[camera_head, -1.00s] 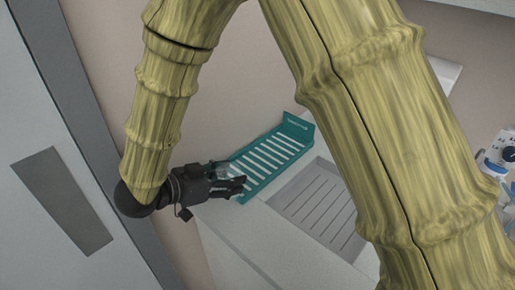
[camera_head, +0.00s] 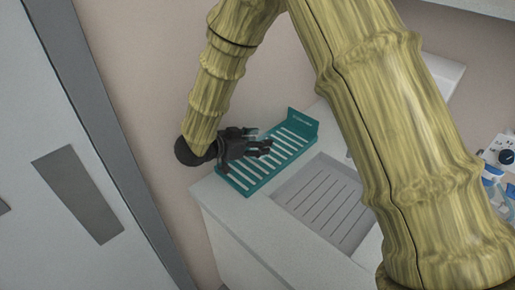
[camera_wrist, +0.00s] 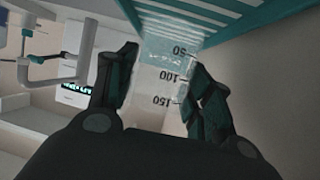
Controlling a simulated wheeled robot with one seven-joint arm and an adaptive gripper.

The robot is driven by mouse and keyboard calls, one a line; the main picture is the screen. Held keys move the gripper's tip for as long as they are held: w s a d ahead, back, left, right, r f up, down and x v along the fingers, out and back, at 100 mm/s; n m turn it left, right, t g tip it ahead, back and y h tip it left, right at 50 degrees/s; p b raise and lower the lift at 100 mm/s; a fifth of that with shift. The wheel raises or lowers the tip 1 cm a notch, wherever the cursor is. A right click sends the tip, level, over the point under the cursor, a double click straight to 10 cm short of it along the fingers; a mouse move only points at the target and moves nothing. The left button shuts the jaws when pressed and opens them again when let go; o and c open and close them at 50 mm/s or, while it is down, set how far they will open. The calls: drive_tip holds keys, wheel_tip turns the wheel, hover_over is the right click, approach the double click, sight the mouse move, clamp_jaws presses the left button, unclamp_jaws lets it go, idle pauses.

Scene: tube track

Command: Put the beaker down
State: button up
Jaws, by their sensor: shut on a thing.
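The beaker (camera_wrist: 163,75) is clear, with dark 50, 100 and 150 marks that appear upside down in the wrist view. My gripper (camera_wrist: 162,82) is shut on it, one finger on each side. In the head view my gripper (camera_head: 264,148) is over the left part of the teal slotted rack (camera_head: 303,126); the beaker is hardly visible there. The rack's slats (camera_wrist: 240,12) show at the top of the wrist view, close to the beaker's base. I cannot tell whether the base touches them.
A grey sink basin with a grooved floor (camera_head: 325,205) lies right of the rack. The pale counter (camera_head: 225,207) has a free edge at the front left. A white device with a dark knob (camera_head: 500,155) stands at the far right.

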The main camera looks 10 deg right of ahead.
drive_tip(key=shift+f+p, duration=0.55)
drive_tip(key=shift+f, duration=1.2)
drive_tip(key=shift+f, duration=0.1)
drive_tip(key=o, duration=0.9)
drive_tip(key=shift+s+a, duration=0.1)
drive_tip(key=shift+a, duration=0.2)
drive_tip(key=shift+r+b+v, duration=0.1)
drive_tip(key=shift+b+v, duration=0.4)
drive_tip(key=shift+v, duration=1.25)
drive_tip(key=shift+r+b+v, duration=0.15)
drive_tip(key=shift+b+v, duration=0.3)
drive_tip(key=shift+v, duration=1.35)
drive_tip(key=shift+d, duration=0.15)
